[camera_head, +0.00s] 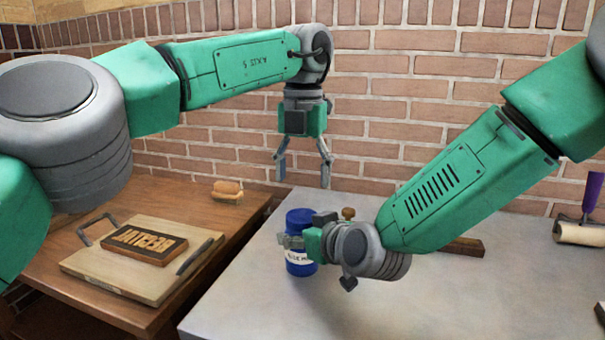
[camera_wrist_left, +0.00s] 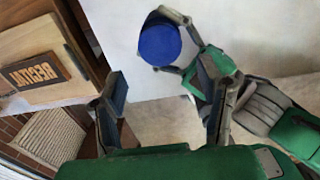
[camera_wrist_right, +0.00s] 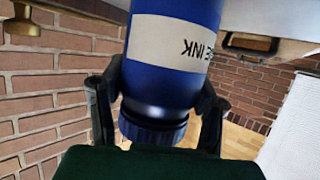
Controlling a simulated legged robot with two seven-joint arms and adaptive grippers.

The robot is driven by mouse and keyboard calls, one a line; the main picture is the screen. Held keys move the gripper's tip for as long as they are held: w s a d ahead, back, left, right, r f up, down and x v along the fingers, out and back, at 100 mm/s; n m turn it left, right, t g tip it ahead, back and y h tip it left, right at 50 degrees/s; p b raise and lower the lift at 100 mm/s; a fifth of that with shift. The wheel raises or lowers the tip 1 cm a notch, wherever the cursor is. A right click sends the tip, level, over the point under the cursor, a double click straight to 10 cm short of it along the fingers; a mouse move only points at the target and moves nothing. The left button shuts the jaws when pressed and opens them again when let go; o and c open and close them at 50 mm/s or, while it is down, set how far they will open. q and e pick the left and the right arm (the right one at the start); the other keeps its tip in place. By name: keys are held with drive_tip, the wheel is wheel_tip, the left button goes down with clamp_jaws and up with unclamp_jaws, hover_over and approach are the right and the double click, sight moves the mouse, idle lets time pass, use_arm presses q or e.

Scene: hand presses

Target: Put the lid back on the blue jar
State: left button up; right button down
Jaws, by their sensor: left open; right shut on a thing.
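The blue jar (camera_head: 301,264) with a white label stands upright on the grey table. A ridged dark blue lid (camera_wrist_right: 152,128) sits on its top; I cannot tell whether it is tight. From above, in the left wrist view, the lid (camera_wrist_left: 160,44) shows as a plain blue disc. My right gripper (camera_head: 298,241) is shut on the jar, its fingers on either side below the lid, also seen in the right wrist view (camera_wrist_right: 158,88). My left gripper (camera_head: 303,172) is open and empty, pointing down above the jar.
A wooden board (camera_head: 90,265) with two handles and a lettered block (camera_head: 145,244) lies on the brown table at left, near a small wooden tool (camera_head: 227,190). A roller (camera_head: 580,233) with purple handle lies far right. A brass knob (camera_head: 348,213) shows behind my right gripper.

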sight(303, 215)
use_arm(q)
drive_tip(key=shift+f, duration=0.1)
use_arm(e)
drive_tip(key=shift+f, duration=0.2)
use_arm(q)
drive_tip(key=shift+f, duration=3.95)
drive_tip(key=c, duration=1)
drive_tip(key=shift+c, duration=0.2)
drive_tip(key=shift+m, duration=0.3)
drive_tip(key=o, duration=1.4)
drive_tip(key=shift+c, duration=0.2)
